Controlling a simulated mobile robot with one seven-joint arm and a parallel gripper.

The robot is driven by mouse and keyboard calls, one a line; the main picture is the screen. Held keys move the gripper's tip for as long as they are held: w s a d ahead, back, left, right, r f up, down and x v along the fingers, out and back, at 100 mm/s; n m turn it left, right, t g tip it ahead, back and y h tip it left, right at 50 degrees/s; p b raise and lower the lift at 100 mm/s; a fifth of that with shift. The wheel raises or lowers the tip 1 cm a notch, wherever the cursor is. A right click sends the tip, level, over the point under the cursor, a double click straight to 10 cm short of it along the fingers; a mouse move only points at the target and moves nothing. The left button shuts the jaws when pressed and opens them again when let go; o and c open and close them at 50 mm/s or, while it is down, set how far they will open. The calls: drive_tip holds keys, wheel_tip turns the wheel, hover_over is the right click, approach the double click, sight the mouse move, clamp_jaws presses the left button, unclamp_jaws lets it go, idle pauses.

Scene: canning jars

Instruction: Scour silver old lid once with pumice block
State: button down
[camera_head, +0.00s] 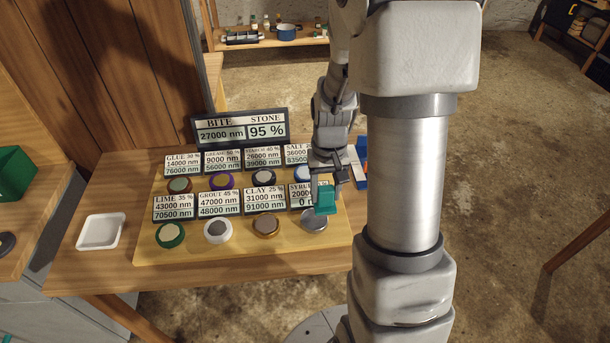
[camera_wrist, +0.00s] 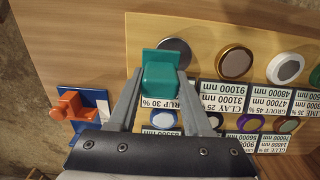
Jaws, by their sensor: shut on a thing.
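My gripper (camera_head: 325,188) is shut on a teal block, apparently the pumice block (camera_head: 325,201), above the near right of the board. In the wrist view the block (camera_wrist: 160,75) sits between the two fingers of my gripper (camera_wrist: 160,84). The silver lid (camera_head: 314,219) lies on the board just below the block, in front of the syrup sign (camera_head: 298,196). It also shows behind the block in the wrist view (camera_wrist: 177,46), partly hidden. I cannot tell whether block and lid touch. The sign reads 20000 above a line beginning with 0, partly covered.
The wooden board (camera_head: 268,256) holds several lids with signs. The dark display (camera_head: 240,130) reads bite 27000 nm, stone 95 %. A white tray (camera_head: 101,232) stands left. An orange tool (camera_wrist: 74,107) sits on a blue holder (camera_wrist: 98,98) beside the board.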

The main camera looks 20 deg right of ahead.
drive_tip(key=shift+r+p, duration=1.55)
drive_tip(key=shift+r, duration=0.8)
drive_tip(key=shift+a, duration=0.1)
